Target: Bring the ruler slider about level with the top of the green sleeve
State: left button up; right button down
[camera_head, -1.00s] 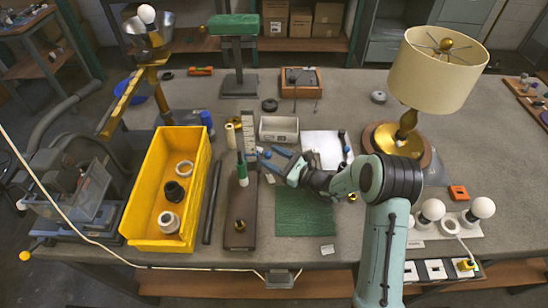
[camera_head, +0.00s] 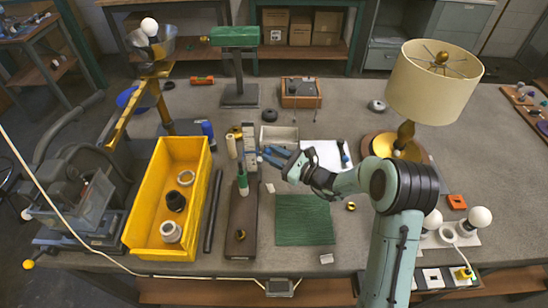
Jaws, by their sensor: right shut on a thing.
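The green sleeve (camera_head: 243,183) stands upright on the brown base block (camera_head: 241,225), left of centre. Behind it the pale upright ruler (camera_head: 249,135) rises. My right gripper (camera_head: 261,155) reaches in from the right with its blue fingers at the ruler's right side. It is shut on the ruler slider, which is small and mostly hidden by the fingers. The fingers appear slightly above the sleeve's top in the picture; their exact height difference is hard to tell. My left gripper is out of view.
The yellow bin (camera_head: 137,228) with several rings lies to the left, with a dark rod (camera_head: 212,205) beside it. A green mat (camera_head: 304,220) lies right of the base block. The cream-shaded lamp (camera_head: 435,82) stands to the right of my right arm.

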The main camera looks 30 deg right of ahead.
jog(key=c, duration=0.9)
grip_release()
jog(key=shift+o, duration=0.2)
jog(key=shift+s+d, duration=0.1)
jog(key=b+v, duration=0.2)
jog(key=v, duration=1.1)
jog(key=shift+s, duration=0.1)
